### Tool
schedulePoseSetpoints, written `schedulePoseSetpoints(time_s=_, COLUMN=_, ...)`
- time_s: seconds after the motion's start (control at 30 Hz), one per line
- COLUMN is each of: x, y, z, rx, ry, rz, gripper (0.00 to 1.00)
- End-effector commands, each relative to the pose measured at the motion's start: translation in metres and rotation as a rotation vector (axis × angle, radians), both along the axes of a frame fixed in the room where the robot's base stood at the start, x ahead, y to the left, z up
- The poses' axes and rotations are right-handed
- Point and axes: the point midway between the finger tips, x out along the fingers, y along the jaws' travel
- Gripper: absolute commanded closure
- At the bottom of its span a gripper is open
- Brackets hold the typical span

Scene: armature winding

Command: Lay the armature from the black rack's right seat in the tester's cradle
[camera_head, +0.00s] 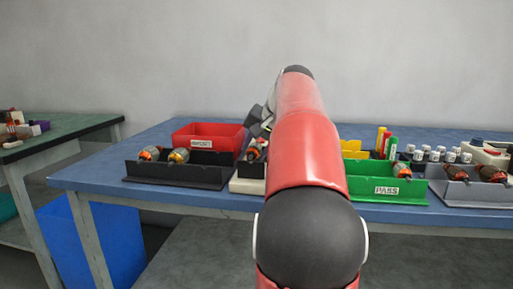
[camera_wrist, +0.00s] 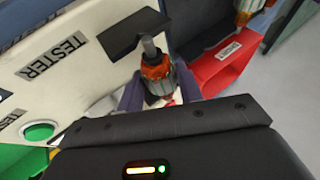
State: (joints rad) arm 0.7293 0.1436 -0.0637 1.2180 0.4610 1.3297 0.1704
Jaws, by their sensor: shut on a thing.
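My gripper (camera_wrist: 160,92) is shut on an armature (camera_wrist: 155,70) with orange windings and a steel shaft, seen between the two fingers in the wrist view. The armature also shows in the head view (camera_head: 255,151), partly hidden by my arm. It is over or at the white tester (camera_wrist: 85,55); I cannot tell whether it touches the cradle. A dark plate (camera_wrist: 122,43) lies by its shaft end. In the head view the tester (camera_head: 245,186) is mostly behind my arm. The black rack (camera_head: 175,181) holds two armatures (camera_head: 150,153) towards its left; its right part looks empty.
A red reject bin (camera_head: 210,130) stands behind the black rack. Right of my arm are a green PASS bin (camera_head: 385,189), a yellow bin (camera_head: 353,147), coloured markers (camera_head: 387,143) and a grey rack (camera_head: 460,193) with armatures. A green button (camera_wrist: 38,132) is on the tester.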

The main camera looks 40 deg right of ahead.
Motion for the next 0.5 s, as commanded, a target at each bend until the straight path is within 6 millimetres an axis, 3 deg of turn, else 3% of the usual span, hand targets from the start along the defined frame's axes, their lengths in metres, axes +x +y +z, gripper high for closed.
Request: schedulePoseSetpoints(time_s=0.5, x=0.0001, y=0.0001, z=-0.0057, rx=-0.001, ry=-0.002, rz=-0.001, gripper=0.93)
